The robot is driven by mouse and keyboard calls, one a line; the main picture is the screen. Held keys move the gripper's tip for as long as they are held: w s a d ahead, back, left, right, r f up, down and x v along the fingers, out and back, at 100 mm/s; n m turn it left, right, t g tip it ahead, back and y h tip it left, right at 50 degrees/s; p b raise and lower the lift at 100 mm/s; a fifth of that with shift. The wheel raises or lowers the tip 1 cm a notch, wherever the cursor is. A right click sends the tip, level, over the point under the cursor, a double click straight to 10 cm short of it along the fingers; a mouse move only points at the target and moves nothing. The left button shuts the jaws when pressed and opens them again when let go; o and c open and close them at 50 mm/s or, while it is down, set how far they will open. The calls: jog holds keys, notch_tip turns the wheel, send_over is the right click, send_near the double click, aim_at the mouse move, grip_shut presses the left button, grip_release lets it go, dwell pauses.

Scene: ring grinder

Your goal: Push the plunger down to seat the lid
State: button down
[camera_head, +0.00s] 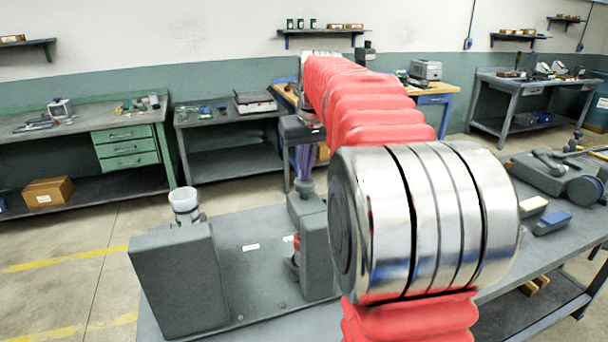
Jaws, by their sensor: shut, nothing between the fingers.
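On a grey machine base (262,262), a dark grey upright housing (314,245) stands behind my arm. A dark knob on a short stem, which looks like the plunger (306,188), rises from its top. My gripper (305,174) looks small and dark with purplish fingers; it points down just above this knob, shut and empty. I cannot tell whether it touches the knob. A red part (296,243) shows at the housing's left side. On the left grey block (178,280) sits a pale translucent cup (184,199) on a metal collar. I cannot make out the lid for certain.
My red-sleeved arm and its large silver joint cover the machine's right side. Benches line the back wall.

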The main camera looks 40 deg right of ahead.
jog(key=shift+f, duration=1)
dwell(0.3)
notch_tip(320, 180, up, 10)
jog(key=shift+f, duration=0.25)
dwell(1.4)
dwell(0.4)
jog(key=s+a+f+n+t, duration=0.1)
jog(key=s+a+f, duration=0.2)
jog(key=s+a, duration=0.35)
jog(key=s+a+f, duration=0.2)
jog(key=s+a, duration=0.2)
jog(key=a, duration=0.6)
jog(key=s+a+f+n, duration=0.1)
jog(key=s+a+f, duration=0.3)
jog(key=s+f, duration=0.2)
jog(key=s+a+f+n+t, duration=0.1)
jog(key=s+a+f, duration=0.4)
jog(key=s+f, duration=0.2)
jog(key=shift+s+f+y, duration=0.15)
jog(key=shift+f+y, duration=0.2)
jog(key=shift+y, duration=0.05)
